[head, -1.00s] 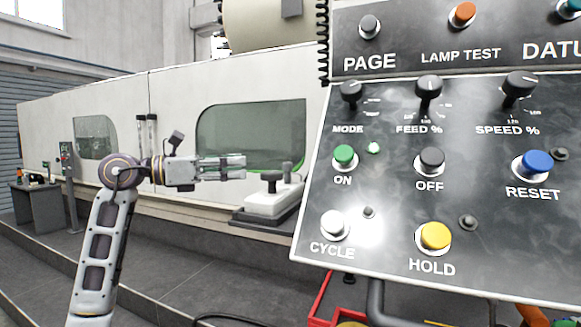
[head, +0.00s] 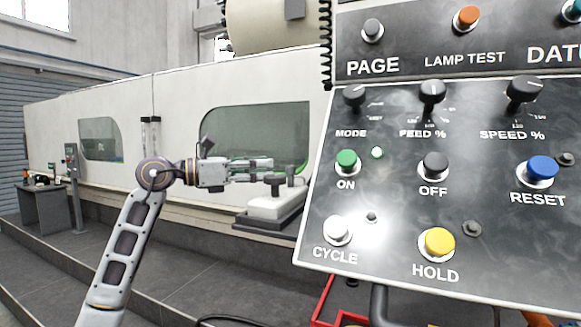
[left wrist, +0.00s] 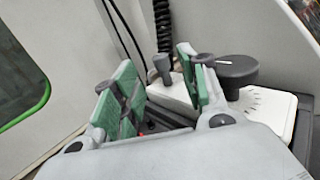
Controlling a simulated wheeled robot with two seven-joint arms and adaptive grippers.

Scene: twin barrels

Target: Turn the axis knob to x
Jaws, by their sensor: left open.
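A white control box (head: 270,207) with two black knobs stands on a dark ledge left of the big panel. In the left wrist view, a wide round knob (left wrist: 238,72) with a white pointer line sits over a graduated scale. A smaller, lever-like knob (left wrist: 164,64) stands on the box (left wrist: 170,95) to its left. I cannot read labels telling which is the axis knob. My left gripper (head: 268,170) is open, pointing right, its tips close to the box's knobs. In the left wrist view its green pads (left wrist: 152,88) are apart, with nothing gripped. My right gripper is out of sight.
A large tilted panel (head: 400,215) with buttons and knobs fills the right side. Behind the gripper is a pale machine wall (head: 170,105) with dark windows. A coiled black cable (left wrist: 162,25) hangs behind the box. Open floor lies at lower left.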

